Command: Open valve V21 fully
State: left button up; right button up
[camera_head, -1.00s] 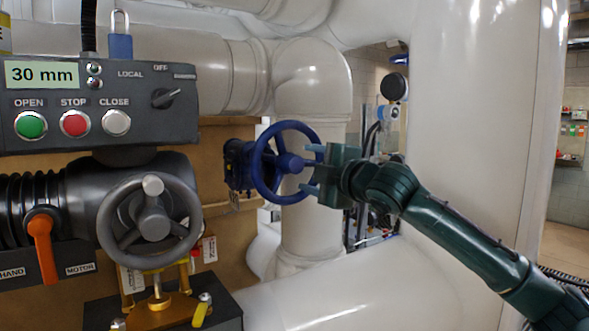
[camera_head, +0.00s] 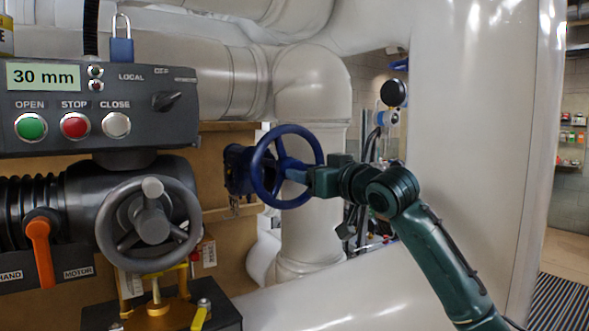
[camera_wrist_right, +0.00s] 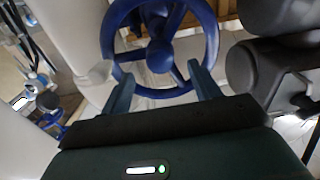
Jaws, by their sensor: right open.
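A blue handwheel (camera_head: 257,176) with a hub and spokes sits on a dark blue valve body (camera_head: 236,168) in the middle of the head view. No V21 label is readable. My right gripper (camera_head: 291,172) is at the front of the wheel, its fingers seen nearly edge-on at the hub side. In the right wrist view the blue wheel (camera_wrist_right: 159,56) fills the top middle. The two fingers of the right gripper (camera_wrist_right: 161,78) are apart, one on either side of the hub, with nothing held. Whether they touch the spokes cannot be told. My left gripper is out of view.
A grey control box (camera_head: 100,110) reads 30 mm, with green, red and white buttons. Below it are a grey handwheel (camera_head: 150,225) and an orange lever (camera_head: 40,250). Large pale pipes (camera_head: 455,130) stand behind and right of my arm. A blue padlock (camera_head: 121,50) hangs above the box.

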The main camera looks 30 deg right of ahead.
jog(key=m, duration=0.2)
jog(key=shift+m, duration=0.3)
jog(key=shift+r, duration=0.1)
